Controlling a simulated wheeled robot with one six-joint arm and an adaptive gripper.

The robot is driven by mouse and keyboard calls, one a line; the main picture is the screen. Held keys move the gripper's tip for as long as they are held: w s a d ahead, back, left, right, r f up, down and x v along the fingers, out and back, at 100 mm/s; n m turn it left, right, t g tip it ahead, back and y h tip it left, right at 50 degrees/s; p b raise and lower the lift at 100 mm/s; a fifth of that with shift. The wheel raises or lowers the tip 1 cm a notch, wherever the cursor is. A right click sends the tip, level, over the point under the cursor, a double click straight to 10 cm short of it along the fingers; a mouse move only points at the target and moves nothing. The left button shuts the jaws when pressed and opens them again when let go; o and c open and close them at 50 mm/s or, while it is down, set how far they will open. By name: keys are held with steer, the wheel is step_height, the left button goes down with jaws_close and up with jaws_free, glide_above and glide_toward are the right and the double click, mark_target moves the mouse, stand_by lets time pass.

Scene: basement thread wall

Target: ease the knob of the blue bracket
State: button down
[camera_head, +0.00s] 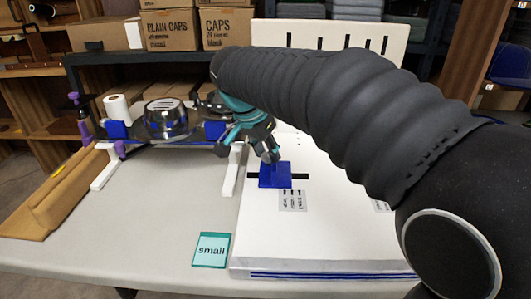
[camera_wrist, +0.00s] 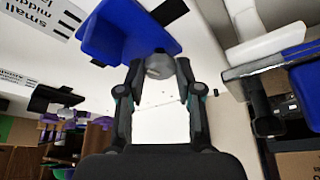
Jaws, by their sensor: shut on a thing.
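The blue bracket (camera_head: 274,178) sits on the white board (camera_head: 330,235) over a short black slot. In the wrist view the blue bracket (camera_wrist: 118,33) fills the upper middle. Its grey round knob (camera_wrist: 159,66) sticks out toward the wrist camera. My gripper (camera_wrist: 162,80) has one finger on each side of the knob and is shut on it. In the head view my gripper (camera_head: 267,150) reaches down to the bracket from above, and the fingertips partly hide the knob.
A printed label (camera_head: 292,200) lies just in front of the bracket. A teal card reading "small" (camera_head: 211,250) lies on the grey table (camera_head: 140,255). A rack with a round metal part (camera_head: 166,120) and a white roll (camera_head: 117,108) stand at left. Cardboard boxes (camera_head: 170,30) stand behind.

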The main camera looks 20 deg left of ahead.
mark_target(280, 177)
steer(key=n+y, duration=0.1)
steer(key=n, duration=0.3)
steer(key=n+y, duration=0.1)
steer(key=n, duration=0.1)
steer(key=shift+d+y, duration=0.25)
steer(key=shift+y, duration=0.05)
steer(key=n+y, duration=0.1)
steer(key=n, duration=0.2)
steer(key=shift+d+r+n, duration=0.1)
steer(key=shift+d+n, duration=0.05)
steer(key=shift+n, duration=0.25)
steer(key=shift+w+n+g+y+p, duration=0.1)
steer(key=shift+n+g+y+p, duration=0.5)
steer(key=shift+n, duration=1.4)
steer(key=c, duration=1)
jaws_free()
steer(key=shift+c, duration=0.2)
steer(key=v, duration=1.2)
steer(key=shift+d, duration=0.15)
